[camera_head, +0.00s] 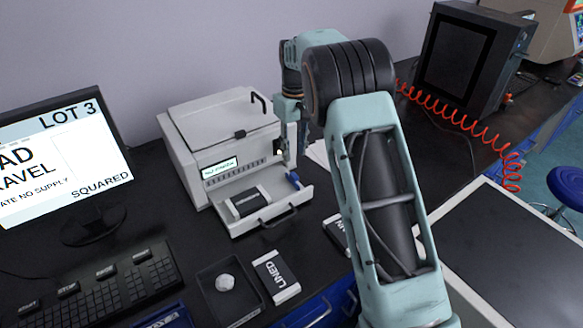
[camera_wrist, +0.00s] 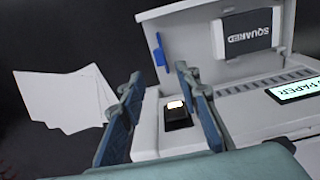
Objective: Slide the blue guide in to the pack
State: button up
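The grey machine (camera_head: 222,140) has its front tray (camera_head: 262,222) pulled out. A gap of bare tray separates guide and pack. My gripper (camera_wrist: 159,76) is open and empty, its blue-grey fingers apart. It is above the machine's right side, short of the guide; in the head view its tips are partly hidden.
A black switch with a lit top (camera_wrist: 177,112) sits on the machine between my fingers in the picture. White sheets (camera_wrist: 65,98) lie beside the machine. A LINED pack (camera_head: 277,277) and a black dish (camera_head: 211,308) lie in front. The monitor (camera_head: 60,165) reads SQUARED.

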aim_at(294, 175)
notch_tip(294, 175, down, 9)
jog(key=shift+r, duration=0.1)
jog(key=shift+c, duration=0.5)
grip_shut()
